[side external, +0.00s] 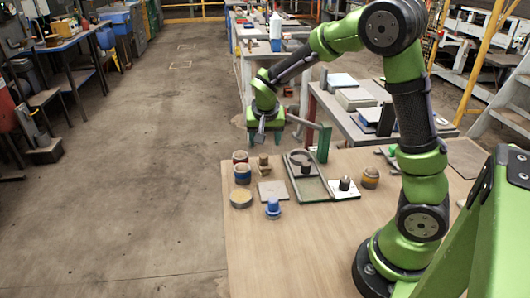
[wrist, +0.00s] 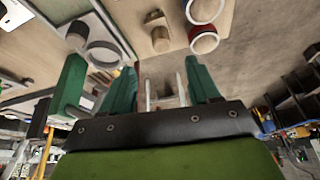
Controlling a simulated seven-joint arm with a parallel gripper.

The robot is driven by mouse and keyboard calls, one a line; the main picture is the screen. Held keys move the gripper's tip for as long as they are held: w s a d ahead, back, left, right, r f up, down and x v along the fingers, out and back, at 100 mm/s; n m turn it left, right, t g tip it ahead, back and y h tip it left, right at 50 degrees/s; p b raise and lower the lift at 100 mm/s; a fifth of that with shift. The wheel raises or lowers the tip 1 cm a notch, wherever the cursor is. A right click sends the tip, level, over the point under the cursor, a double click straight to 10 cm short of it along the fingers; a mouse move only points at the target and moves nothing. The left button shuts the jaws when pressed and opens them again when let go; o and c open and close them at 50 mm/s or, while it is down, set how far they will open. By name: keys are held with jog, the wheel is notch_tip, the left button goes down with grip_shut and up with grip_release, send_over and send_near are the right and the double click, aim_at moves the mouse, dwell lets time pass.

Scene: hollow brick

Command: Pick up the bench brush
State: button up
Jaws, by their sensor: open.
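I cannot pick out the bench brush with certainty in either view. My gripper (side external: 262,137) hangs low near the far left edge of the wooden table (side external: 300,255), beyond the small objects on it. In the wrist view my gripper (wrist: 163,85) shows two green fingers spread apart, with no object held between them. Pale upright shapes behind the gap are too unclear to name. A green post (side external: 323,144) with a grey bar stands at the table's far edge, right of the gripper; it also shows in the wrist view (wrist: 72,84).
A brown jar (side external: 370,178) is to the right. The table's front left is clear.

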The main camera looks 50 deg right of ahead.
aim_at(263, 155)
jog(key=x, duration=0.9)
jog(key=shift+w+f, duration=0.2)
jog(key=shift+f, duration=0.15)
jog(key=c, duration=1)
jog(key=shift+c, duration=0.2)
jog(key=shift+r, duration=0.1)
jog(key=shift+r, duration=0.6)
notch_tip(263, 155, up, 3)
jog(key=shift+f, duration=0.2)
jog(key=s+a, duration=0.1)
jog(key=s, duration=0.4)
jog(key=s+a, duration=0.2)
jog(key=s, duration=0.3)
jog(key=s+a+r, duration=0.1)
jog(key=s+a, duration=0.1)
jog(key=s, duration=0.3)
jog(key=shift+s, duration=0.15)
